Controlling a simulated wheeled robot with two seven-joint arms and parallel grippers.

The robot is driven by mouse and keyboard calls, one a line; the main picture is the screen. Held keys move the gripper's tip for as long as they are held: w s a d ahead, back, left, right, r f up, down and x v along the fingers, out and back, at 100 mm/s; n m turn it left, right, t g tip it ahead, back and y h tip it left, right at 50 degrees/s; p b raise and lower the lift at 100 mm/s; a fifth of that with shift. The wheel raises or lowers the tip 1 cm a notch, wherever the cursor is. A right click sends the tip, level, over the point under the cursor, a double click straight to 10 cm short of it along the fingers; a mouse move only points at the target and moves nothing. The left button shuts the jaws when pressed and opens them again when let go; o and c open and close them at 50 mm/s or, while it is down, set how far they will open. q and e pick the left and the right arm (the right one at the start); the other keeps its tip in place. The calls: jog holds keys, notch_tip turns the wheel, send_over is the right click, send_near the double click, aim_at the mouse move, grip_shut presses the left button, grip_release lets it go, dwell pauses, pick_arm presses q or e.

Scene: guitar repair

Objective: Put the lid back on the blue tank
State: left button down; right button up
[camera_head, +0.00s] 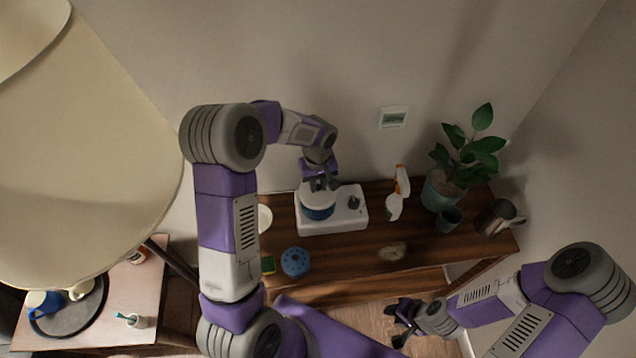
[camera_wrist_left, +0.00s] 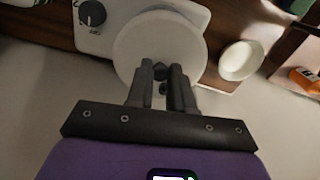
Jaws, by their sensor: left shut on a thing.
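The blue tank (camera_head: 318,213) sits on a white appliance base (camera_head: 346,217) with a dark dial, on the wooden table. A round white lid (camera_head: 317,200) is directly over the tank's top; I cannot tell whether it is fully seated. My left gripper (camera_head: 321,185) reaches down from above and is shut on the lid, near its middle. In the left wrist view the lid (camera_wrist_left: 150,42) is a wide white disc at the fingertips of my left gripper (camera_wrist_left: 161,75), and it hides the tank. My right gripper (camera_head: 402,318) is open and empty, in front of the table.
A white dish (camera_head: 264,218) stands left of the base. A blue round holed object (camera_head: 295,262) and a green-yellow sponge (camera_head: 268,265) lie in front. A spray bottle (camera_head: 398,195), potted plant (camera_head: 440,190), dark cup (camera_head: 449,219) and metal mug (camera_head: 495,217) stand to the right.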

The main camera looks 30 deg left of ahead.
pick_arm(q)
jog(key=shift+c, duration=2.2)
grip_release()
jog(key=shift+r, duration=0.15)
jog(key=shift+r+p, duration=2.35)
jog(key=shift+r, duration=1.05)
grip_shut()
